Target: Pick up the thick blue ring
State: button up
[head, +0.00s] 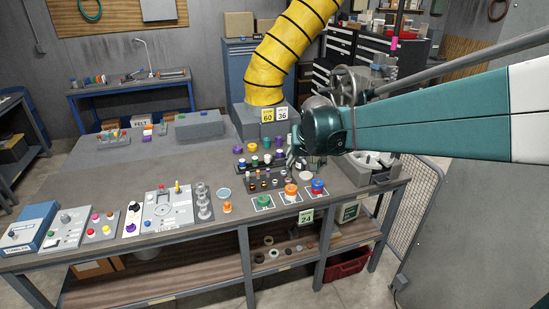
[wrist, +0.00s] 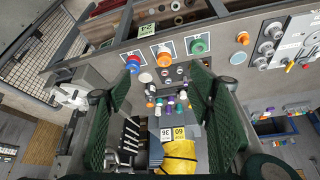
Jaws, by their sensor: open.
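A blue ring-like piece (head: 317,183) sits with a red part on a white card near the front right of the bench. It also shows in the wrist view (wrist: 132,62), near the left fingertip. I cannot tell how the blue and red parts are joined. My gripper (head: 296,158) is above the bench, behind the row of cards, and its fingers are hard to make out there. In the wrist view my gripper (wrist: 160,78) is open, with two dark green textured fingers spread wide and nothing held between them.
An orange piece (head: 291,189) and a green piece (head: 263,201) sit on cards to the left. A dark rack (head: 270,180) of small parts stands behind them. A yellow hose (head: 285,50) rises at the back.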

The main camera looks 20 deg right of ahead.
jog(key=w+d+f+m+b, duration=0.2)
jog(key=w+d+f, duration=0.75)
jog(key=w, duration=0.25)
jog(key=m+g+h, duration=0.1)
jog(key=g, duration=0.1)
send_near(318, 182)
jog(key=s, duration=0.2)
jog(key=shift+w+a+f+b, duration=0.1)
jog(key=shift+a+b, duration=0.2)
jog(key=shift+a, duration=0.1)
jog(key=shift+f, duration=0.1)
jog(key=shift+x, duration=1.2)
jog(key=shift+w, duration=0.1)
jog(key=shift+w+x, duration=0.2)
jog(key=shift+x, duration=2.4)
jog(key=c, duration=1.1)
